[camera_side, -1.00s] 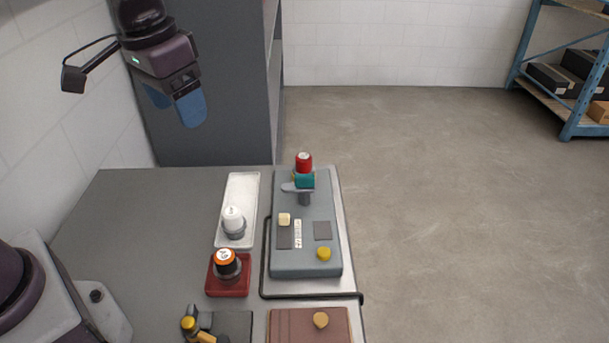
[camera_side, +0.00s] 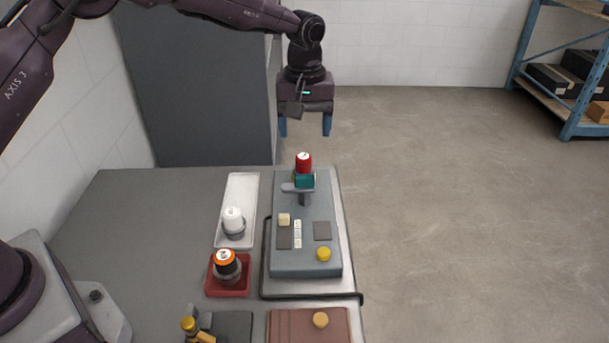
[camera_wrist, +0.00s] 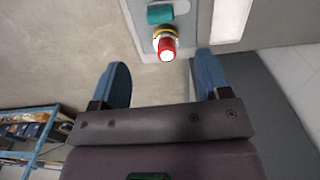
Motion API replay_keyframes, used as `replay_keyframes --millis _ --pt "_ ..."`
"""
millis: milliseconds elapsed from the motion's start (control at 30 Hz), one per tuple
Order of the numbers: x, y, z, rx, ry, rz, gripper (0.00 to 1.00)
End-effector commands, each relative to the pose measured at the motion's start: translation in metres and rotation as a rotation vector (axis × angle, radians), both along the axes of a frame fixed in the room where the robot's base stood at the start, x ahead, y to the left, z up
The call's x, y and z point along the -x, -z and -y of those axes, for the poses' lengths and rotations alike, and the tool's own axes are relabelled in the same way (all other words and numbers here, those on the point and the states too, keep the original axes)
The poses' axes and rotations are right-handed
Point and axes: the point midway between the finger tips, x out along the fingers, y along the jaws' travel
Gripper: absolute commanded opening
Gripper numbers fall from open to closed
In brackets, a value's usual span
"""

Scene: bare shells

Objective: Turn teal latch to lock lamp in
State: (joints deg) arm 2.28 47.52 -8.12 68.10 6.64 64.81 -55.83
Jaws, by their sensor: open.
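The teal latch (camera_side: 304,181) sits near the far end of the grey panel box (camera_side: 306,258), on a grey lever and post. It also shows at the top of the wrist view (camera_wrist: 160,14). The red lamp (camera_side: 304,162) stands upright just behind the latch, with a yellow ring at its base; the wrist view shows it below the latch (camera_wrist: 166,48). My gripper (camera_side: 305,130) hangs above and beyond the panel's far end, blue fingers apart and empty. In the wrist view the lamp lies between and ahead of the fingertips (camera_wrist: 162,75). Nothing touches latch or lamp.
A white lamp (camera_side: 233,218) stands in a white tray (camera_side: 240,187) to the left. An orange-topped lamp (camera_side: 227,262) sits in a red tray (camera_side: 228,290). The panel carries a yellow knob (camera_side: 323,254) and a cream knob (camera_side: 284,219). A grey cabinet (camera_side: 200,90) stands behind.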

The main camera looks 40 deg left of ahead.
Motion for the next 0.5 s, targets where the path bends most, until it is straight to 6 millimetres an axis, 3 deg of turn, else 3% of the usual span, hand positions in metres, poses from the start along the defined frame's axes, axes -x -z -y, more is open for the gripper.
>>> replay_keyframes --millis 500 --pt "0.001 0.099 0.0 0.001 0.002 -0.003 0.7"
